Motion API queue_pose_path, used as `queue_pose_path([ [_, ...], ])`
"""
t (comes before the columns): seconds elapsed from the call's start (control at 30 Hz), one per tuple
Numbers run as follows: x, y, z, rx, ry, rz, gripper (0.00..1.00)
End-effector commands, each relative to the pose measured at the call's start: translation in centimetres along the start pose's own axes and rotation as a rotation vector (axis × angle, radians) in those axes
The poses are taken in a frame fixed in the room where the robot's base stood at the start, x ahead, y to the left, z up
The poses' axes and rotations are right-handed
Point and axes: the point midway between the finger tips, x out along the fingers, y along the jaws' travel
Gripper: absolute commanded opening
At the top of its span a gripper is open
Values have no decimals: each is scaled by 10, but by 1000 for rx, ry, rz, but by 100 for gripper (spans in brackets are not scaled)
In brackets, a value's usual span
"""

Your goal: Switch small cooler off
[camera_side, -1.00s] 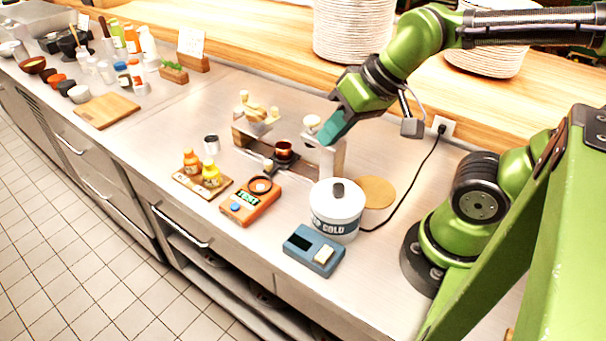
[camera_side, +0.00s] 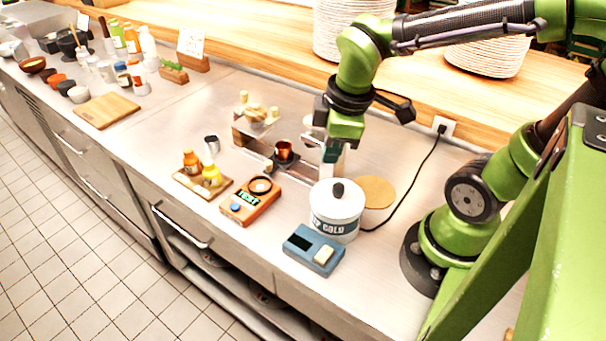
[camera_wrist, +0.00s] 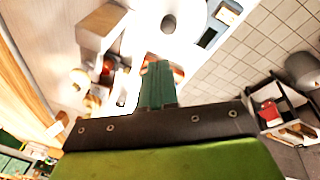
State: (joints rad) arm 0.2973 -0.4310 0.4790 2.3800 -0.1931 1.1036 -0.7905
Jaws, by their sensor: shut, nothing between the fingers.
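The small cooler (camera_side: 337,208) is a white round tub with a dark lid knob and lettering ending in "COLD". A blue box (camera_side: 314,249) with a dark display and a pale rocker switch (camera_side: 323,254) sits in front of it. In the wrist view the cooler (camera_wrist: 185,35) is overexposed, and the box (camera_wrist: 213,32) and switch (camera_wrist: 228,12) show at the top. My gripper (camera_side: 331,156) points down, shut and empty, above and behind the cooler, apart from the switch. Its teal fingers (camera_wrist: 157,85) lie together in the wrist view.
An orange scale (camera_side: 250,203) with a lit green display stands left of the box. A board with yellow bottles (camera_side: 211,176), a metal stand with a copper cup (camera_side: 283,152) and a round cork mat (camera_side: 377,192) are close by. A black cable (camera_side: 412,187) runs to the wall socket.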

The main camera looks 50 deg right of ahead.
Motion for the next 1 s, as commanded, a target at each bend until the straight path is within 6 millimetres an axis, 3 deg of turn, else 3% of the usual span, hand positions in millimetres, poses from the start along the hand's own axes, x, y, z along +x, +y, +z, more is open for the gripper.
queue_pose_path([
  [0.2,29,-21,0,-619,-201,-145,0],
  [0.47,40,-47,-6,-1348,-209,-419,0],
  [0.8,14,-67,-25,-2176,117,-631,0],
  [1.0,-3,-67,-32,-2420,263,-623,0],
])
